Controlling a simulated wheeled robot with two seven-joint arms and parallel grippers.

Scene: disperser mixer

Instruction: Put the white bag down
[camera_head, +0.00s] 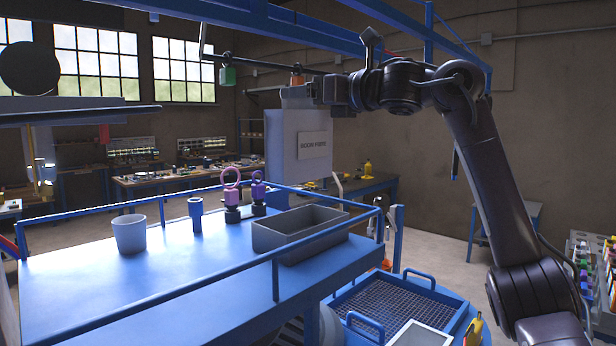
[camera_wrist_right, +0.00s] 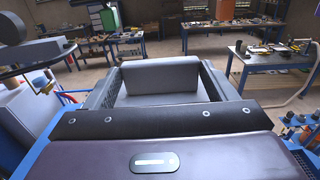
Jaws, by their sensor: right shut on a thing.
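The white bag (camera_head: 294,150), a tall pale block with a printed label, hangs upright in the head view. My right gripper (camera_head: 298,97) is shut on its top edge. The bag is in the air above the far side of the blue platform (camera_head: 160,285), behind the grey bin. In the right wrist view, the bag's top (camera_wrist_right: 160,76) shows pale grey between the two dark fingers (camera_wrist_right: 160,88). My left gripper is not in view.
The platform carries a grey cup (camera_head: 129,234), a blue holder (camera_head: 196,214), two purple-ringed pieces (camera_head: 232,190) and an open grey bin (camera_head: 300,234). Blue rails (camera_head: 330,199) edge it. A blue cart with a mesh top (camera_head: 390,306) stands lower right. Workbenches stand behind.

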